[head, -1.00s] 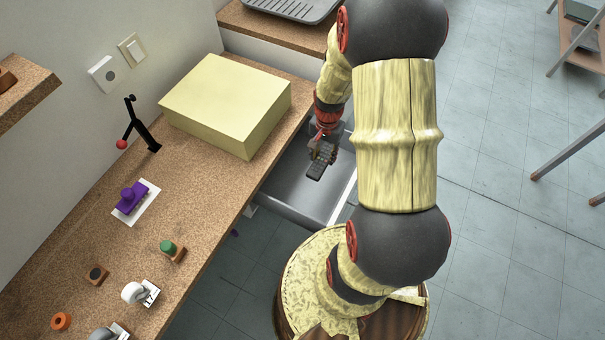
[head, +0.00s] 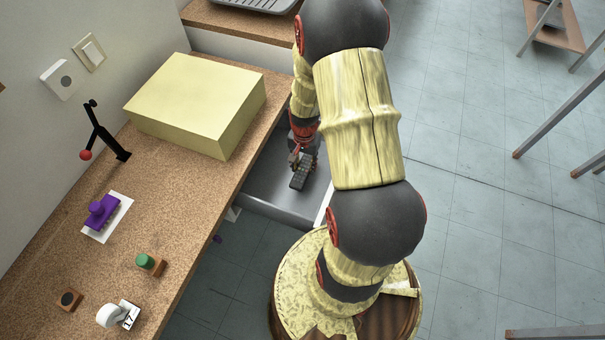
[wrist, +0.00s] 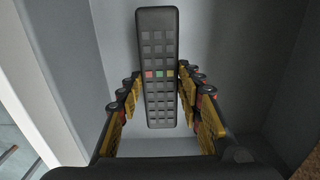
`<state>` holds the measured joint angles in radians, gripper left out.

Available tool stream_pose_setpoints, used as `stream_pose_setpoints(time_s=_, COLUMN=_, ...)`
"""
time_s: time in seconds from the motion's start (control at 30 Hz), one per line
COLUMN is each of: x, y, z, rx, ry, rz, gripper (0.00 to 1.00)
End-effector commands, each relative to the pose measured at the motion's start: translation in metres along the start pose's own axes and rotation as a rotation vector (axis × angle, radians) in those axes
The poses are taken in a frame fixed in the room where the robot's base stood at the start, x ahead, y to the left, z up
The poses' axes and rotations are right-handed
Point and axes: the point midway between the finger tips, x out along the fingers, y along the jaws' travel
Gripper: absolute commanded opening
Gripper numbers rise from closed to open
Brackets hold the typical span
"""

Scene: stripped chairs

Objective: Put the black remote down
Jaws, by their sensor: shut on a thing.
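The black remote (head: 300,173) is held by my gripper (head: 301,152) inside or just over the open grey drawer (head: 272,193) beside the counter. In the wrist view the remote (wrist: 157,50) is upright in the picture, with its button side facing the camera and a row of coloured buttons. The fingers of my gripper (wrist: 158,92) are shut on its two long sides near the lower half. Grey drawer walls and floor (wrist: 225,40) surround it. I cannot tell whether the remote touches the drawer floor.
The cork-topped counter (head: 180,200) runs along the left. It bears a pale yellow box (head: 195,100), a black lever with a red ball (head: 105,130), a purple piece (head: 101,211), a green knob (head: 144,261) and a white calendar piece (head: 124,316).

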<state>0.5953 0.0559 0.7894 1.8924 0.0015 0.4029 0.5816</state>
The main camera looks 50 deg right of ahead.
Motion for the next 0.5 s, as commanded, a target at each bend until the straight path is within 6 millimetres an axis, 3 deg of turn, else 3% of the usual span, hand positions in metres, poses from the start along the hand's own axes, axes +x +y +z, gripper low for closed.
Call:
stream_pose_setpoints(time_s=0.3, x=0.045, y=0.001, z=0.001, rx=0.0, ry=-0.002, rz=0.002, gripper=0.08)
stream_pose_setpoints(time_s=0.5, x=0.046, y=0.0, z=0.0, rx=0.0, ry=0.0, rz=0.0, gripper=0.08)
